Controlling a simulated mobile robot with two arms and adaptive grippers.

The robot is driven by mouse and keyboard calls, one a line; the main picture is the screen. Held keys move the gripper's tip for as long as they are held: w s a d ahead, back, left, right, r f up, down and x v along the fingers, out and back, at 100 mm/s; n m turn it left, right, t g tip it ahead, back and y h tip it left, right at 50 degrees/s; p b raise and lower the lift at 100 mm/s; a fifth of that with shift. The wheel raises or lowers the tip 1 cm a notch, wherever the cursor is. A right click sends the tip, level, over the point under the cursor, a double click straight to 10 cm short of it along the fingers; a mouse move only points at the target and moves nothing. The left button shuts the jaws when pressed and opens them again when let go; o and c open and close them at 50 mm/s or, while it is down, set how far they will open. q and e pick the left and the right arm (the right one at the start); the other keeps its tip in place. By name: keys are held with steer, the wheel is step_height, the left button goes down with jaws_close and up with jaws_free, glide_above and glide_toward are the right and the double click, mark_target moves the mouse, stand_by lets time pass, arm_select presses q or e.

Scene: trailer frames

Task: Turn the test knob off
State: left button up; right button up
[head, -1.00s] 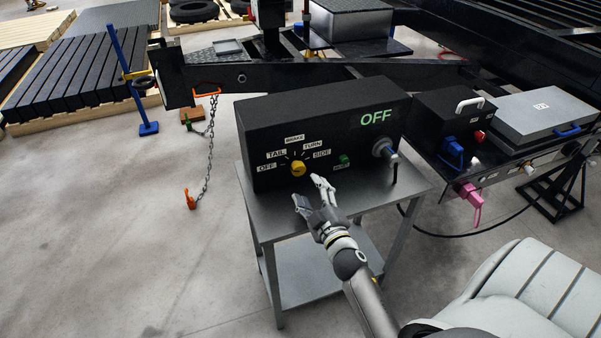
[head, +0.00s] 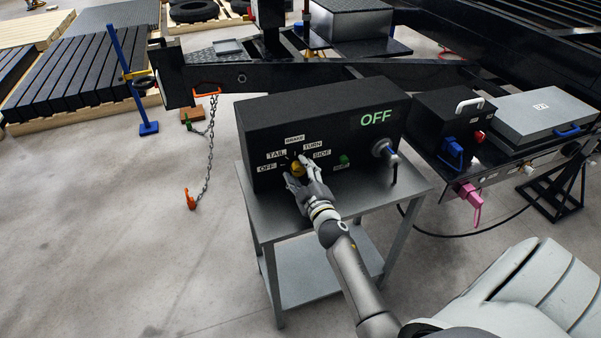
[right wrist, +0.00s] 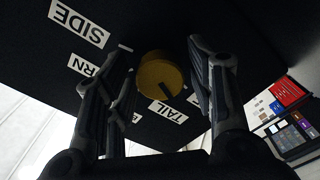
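The yellow test knob (head: 297,168) is on the front of a black control box (head: 375,93) that stands on a grey metal table. Labels OFF, TAIL, TURN and SIDE surround it. The box's green display text reads OFF. My right gripper (head: 296,170) is open around the knob, partly covering it in the head view. In the right wrist view the knob (right wrist: 158,72) sits between the two fingers with gaps on both sides. A dark mark on the knob appears to point toward the TAIL label (right wrist: 167,110). My left gripper is not in view.
A small green button (head: 344,160) and a grey round connector (head: 385,152) are on the same panel, right of the knob. A bare strip of the metal table (head: 262,222) lies in front of the box. A trailer frame (head: 260,78) runs behind.

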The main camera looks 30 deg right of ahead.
steer(key=c, duration=0.7)
steer(key=shift+n+b, duration=0.4)
steer(key=shift+n, duration=1)
steer(key=o, duration=1)
steer(key=v, duration=1.2)
steer(key=shift+r, duration=0.1)
